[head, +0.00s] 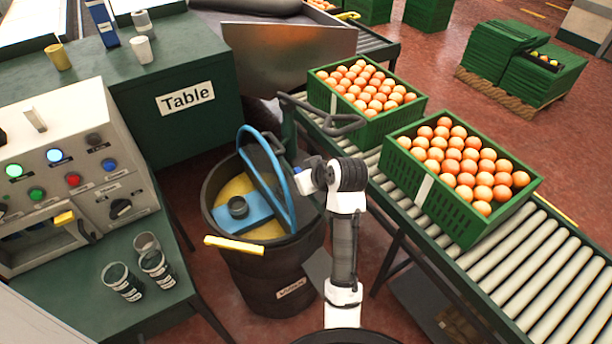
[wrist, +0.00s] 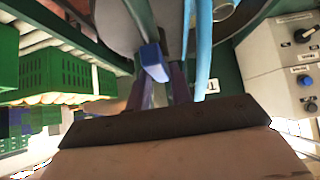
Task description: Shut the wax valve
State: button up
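A dark barrel (head: 270,280) with a partly legible white label stands left of my arm. A blue-tipped bar shows beside my gripper (head: 308,178) in the head view. In the wrist view its blue end (wrist: 152,62) lies in front of the gap between my two fingers (wrist: 160,92). The fingers look apart; I cannot tell whether they touch the bar. I take this bar for the wax valve's handle, but no label on it is readable. Its joint with the valve body is hidden.
A blue hoop (head: 285,185) rises from the barrel close to my gripper. A yellow-ended handle (head: 233,245) crosses the barrel's front rim. A dark handwheel (head: 325,118) stands behind. A control panel (head: 75,165) stands at left.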

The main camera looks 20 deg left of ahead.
grip_shut()
jog(key=shift+r, duration=0.1)
jog(key=m+p, duration=0.1)
jog(key=m+t+h+p, duration=0.1)
jog(key=m+h+p, duration=0.1)
jog(key=shift+s+a+r+m+t, duration=0.1)
jog(key=shift+s+a+m+t, duration=0.2)
jog(key=shift+t, duration=0.1)
jog(key=m+h+p, duration=0.1)
jog(key=m+h, duration=0.2)
jog(key=m, duration=0.1)
jog(key=a+m+h, duration=0.1)
jog(key=m+h, duration=0.3)
jog(key=m, duration=0.1)
jog(key=m+h+p, duration=0.1)
jog(key=m+h, duration=0.2)
jog(key=m, duration=0.2)
jog(key=shift+w+a+p, duration=0.2)
jog(key=shift+a+p, duration=0.15)
jog(key=shift+m+h, duration=0.3)
